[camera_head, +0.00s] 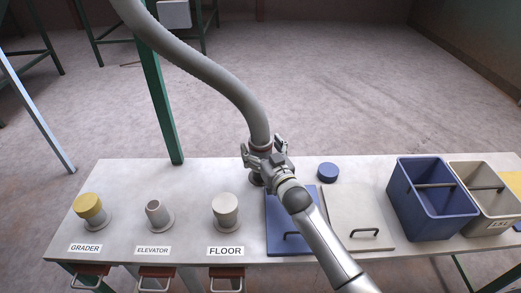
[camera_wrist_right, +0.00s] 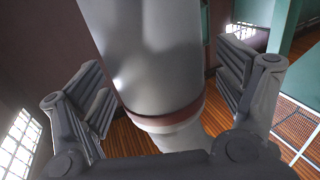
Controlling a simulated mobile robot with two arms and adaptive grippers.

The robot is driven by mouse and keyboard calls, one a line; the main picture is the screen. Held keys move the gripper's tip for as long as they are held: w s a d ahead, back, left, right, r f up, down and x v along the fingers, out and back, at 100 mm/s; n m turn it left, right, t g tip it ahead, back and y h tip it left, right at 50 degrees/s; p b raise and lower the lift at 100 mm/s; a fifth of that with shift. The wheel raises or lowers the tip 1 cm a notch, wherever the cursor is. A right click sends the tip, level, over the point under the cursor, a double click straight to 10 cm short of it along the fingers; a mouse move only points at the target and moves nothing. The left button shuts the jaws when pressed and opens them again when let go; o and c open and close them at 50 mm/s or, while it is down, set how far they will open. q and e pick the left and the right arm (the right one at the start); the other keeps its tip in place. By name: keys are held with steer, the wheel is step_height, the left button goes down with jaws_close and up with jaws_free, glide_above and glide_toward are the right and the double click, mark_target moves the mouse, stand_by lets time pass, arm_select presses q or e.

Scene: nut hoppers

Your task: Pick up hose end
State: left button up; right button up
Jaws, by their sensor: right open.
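A thick grey hose (camera_head: 215,75) hangs down from the top of the head view. Its end (camera_head: 260,138), with a dull red band, is at my right gripper (camera_head: 264,147). In the right wrist view the hose end (camera_wrist_right: 165,112) stands between the two fingers of my right gripper (camera_wrist_right: 170,90). The fingers are open, one on each side, with a gap visible beside the hose. The lowest part of the hose end is partly hidden by the gripper. My left gripper is not in view.
The pale table (camera_head: 185,180) carries a yellow-capped GRADER spout (camera_head: 88,207), an uncapped ELEVATOR pipe (camera_head: 154,213) and a white-topped FLOOR spout (camera_head: 225,206). A blue cap (camera_head: 328,172), blue lid (camera_head: 282,240), cream lid (camera_head: 355,205), blue bin (camera_head: 430,205) and cream bin (camera_head: 490,212) stand right.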

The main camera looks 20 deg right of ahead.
steer(key=shift+w, duration=0.35)
steer(key=c, duration=1.2)
steer(key=shift+c, duration=0.4)
steer(key=shift+r, duration=0.15)
